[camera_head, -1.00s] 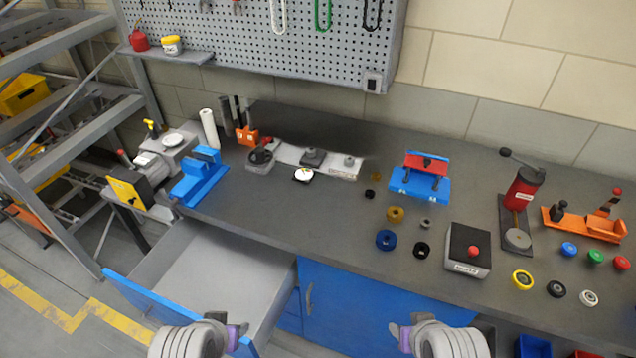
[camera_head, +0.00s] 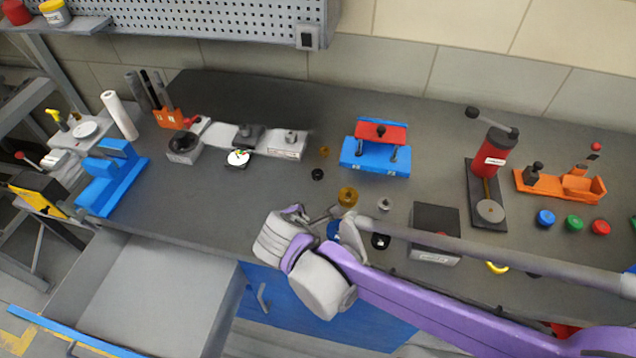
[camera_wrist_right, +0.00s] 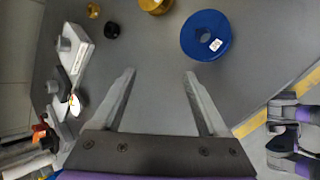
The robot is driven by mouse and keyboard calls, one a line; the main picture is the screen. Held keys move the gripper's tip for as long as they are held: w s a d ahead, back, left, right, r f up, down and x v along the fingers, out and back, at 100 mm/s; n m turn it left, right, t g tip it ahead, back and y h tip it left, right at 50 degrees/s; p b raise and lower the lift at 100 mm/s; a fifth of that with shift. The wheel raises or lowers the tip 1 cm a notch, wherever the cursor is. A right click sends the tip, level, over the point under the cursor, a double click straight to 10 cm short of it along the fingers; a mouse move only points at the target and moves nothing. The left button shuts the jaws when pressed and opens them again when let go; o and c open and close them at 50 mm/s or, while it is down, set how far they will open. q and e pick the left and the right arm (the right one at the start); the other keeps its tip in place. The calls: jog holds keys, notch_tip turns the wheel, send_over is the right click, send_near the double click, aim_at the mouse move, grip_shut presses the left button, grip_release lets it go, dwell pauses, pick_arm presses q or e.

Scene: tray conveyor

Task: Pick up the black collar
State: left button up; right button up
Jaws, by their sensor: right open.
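A small black collar (camera_head: 317,174) lies on the bench, and a small black ring also shows in the right wrist view (camera_wrist_right: 112,30), ahead and left of the fingers. A larger black ring (camera_head: 380,241) lies right of my right gripper (camera_head: 322,213), partly hidden by the arm. I cannot tell which one the task means. My right gripper is open and empty above the bench; its spread fingers show in the right wrist view (camera_wrist_right: 159,73). My left gripper is not clearly in view.
A blue ring (camera_wrist_right: 206,36) lies ahead of the right finger. A gold ring (camera_head: 348,196) and a grey ring (camera_head: 385,204) are nearby. A blue-red fixture (camera_head: 377,155) stands behind, a grey box with red button (camera_head: 436,218) to the right. An open drawer (camera_head: 150,290) is front left.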

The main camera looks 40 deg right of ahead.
jog(key=w+n+h+b, duration=0.1)
jog(key=w+n, duration=0.1)
jog(key=n, duration=0.1)
jog(key=w+d+n+t+h+b, duration=0.1)
jog(key=w+n+h, duration=0.1)
jog(key=n, duration=0.1)
jog(key=w+n+h, duration=0.2)
jog(key=n, duration=0.1)
jog(key=shift+w+d+r+t+b, duration=0.15)
jog(key=shift+w+d+t+b, duration=0.15)
jog(key=shift+w+d+b, duration=0.1)
jog(key=shift+w+r+n, duration=0.1)
jog(key=shift+w+n, duration=0.15)
jog(key=shift+n, duration=0.25)
send_near(319, 172)
jog(key=shift+w+d+f, duration=0.35)
jog(key=shift+w+d, duration=0.2)
jog(key=shift+w, duration=0.05)
jog(key=x, duration=0.5)
jog(key=shift+s+d+f, duration=0.1)
jog(key=shift+d, duration=0.1)
pick_arm(q)
jog(key=f, duration=0.4)
jog(key=shift+s+a+f, duration=0.1)
jog(key=shift+s+f, duration=0.2)
jog(key=shift+s, duration=0.1)
pick_arm(e)
grip_shut()
